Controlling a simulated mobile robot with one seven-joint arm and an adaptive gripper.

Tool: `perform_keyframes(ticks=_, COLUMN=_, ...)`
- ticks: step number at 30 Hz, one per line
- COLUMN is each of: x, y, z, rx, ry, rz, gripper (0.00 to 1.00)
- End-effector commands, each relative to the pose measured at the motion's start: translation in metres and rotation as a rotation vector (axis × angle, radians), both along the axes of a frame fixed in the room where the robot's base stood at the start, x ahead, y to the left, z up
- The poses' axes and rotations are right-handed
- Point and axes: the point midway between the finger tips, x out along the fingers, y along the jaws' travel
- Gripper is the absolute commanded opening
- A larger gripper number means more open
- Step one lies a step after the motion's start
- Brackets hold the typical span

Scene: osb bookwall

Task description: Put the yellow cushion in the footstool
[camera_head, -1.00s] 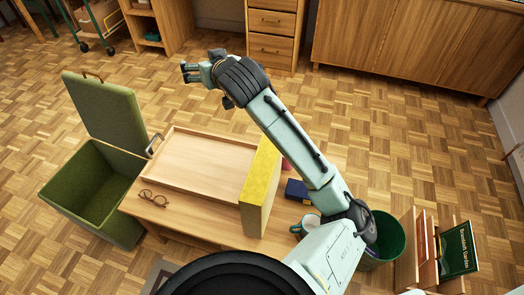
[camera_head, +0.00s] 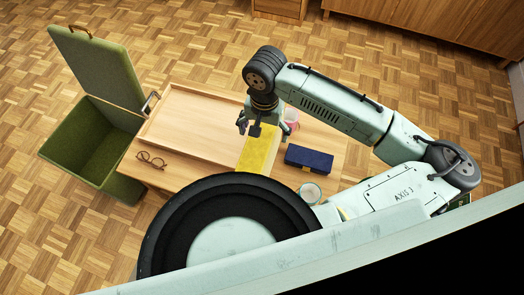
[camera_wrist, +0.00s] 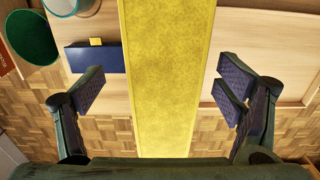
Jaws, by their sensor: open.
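The yellow cushion (camera_head: 257,148) stands on edge on the low wooden table, at the right side of the wooden tray. It also fills the middle of the wrist view (camera_wrist: 166,75). The green footstool (camera_head: 98,143) stands left of the table with its lid (camera_head: 92,66) raised and its inside empty. My gripper (camera_head: 264,122) is above the cushion, pointing down. In the wrist view the open fingers (camera_wrist: 163,95) are on either side of the cushion, with gaps to both its faces. My own body hides the cushion's near end in the head view.
The wooden tray (camera_head: 190,122) lies on the table (camera_head: 318,142), with glasses (camera_head: 151,160) at its left. A dark blue box (camera_head: 309,158), a mug (camera_head: 310,192) and a pinkish cup (camera_head: 291,118) are right of the cushion. A green bin (camera_wrist: 30,37) shows in the wrist view.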

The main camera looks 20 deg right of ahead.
Motion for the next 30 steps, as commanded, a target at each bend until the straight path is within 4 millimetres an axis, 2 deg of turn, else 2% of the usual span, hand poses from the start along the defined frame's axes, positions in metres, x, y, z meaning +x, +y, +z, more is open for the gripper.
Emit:
perform_keyframes(ticks=9, x=-0.003, y=0.007, z=-0.041, rx=0.000, ry=0.002, rz=0.000, gripper=0.86)
perform_keyframes(ticks=18, x=-0.003, y=0.007, z=-0.049, rx=-0.001, ry=-0.001, rz=0.001, gripper=0.86)
perform_keyframes(ticks=30, x=-0.003, y=0.007, z=-0.048, rx=0.000, ry=0.000, rz=0.001, gripper=0.60)
